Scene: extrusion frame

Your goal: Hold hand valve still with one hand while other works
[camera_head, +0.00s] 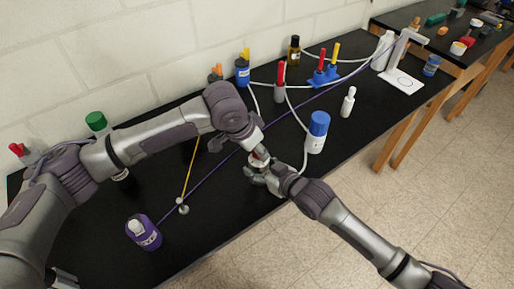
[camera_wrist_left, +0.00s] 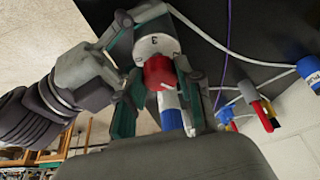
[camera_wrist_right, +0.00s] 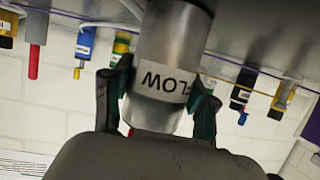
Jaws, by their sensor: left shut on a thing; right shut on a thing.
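The hand valve (camera_head: 259,161) is mostly hidden between my two grippers above the black bench. In the left wrist view its red knob (camera_wrist_left: 158,71) sits in front of a white ring with number marks. My left gripper (camera_wrist_left: 158,115) has its green-padded fingers on either side of the red knob and is shut on it. In the right wrist view the valve's metal body (camera_wrist_right: 172,45) carries an upside-down label ending in "LOW". My right gripper (camera_wrist_right: 160,105) is shut on this body. The contact points are partly hidden.
A blue-capped white bottle (camera_head: 317,135) stands close right of the grippers. Purple, white and yellow lines cross the bench. Markers, bottles and a blue rack (camera_head: 325,76) stand along the back. A white stand (camera_head: 402,75) is at the right.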

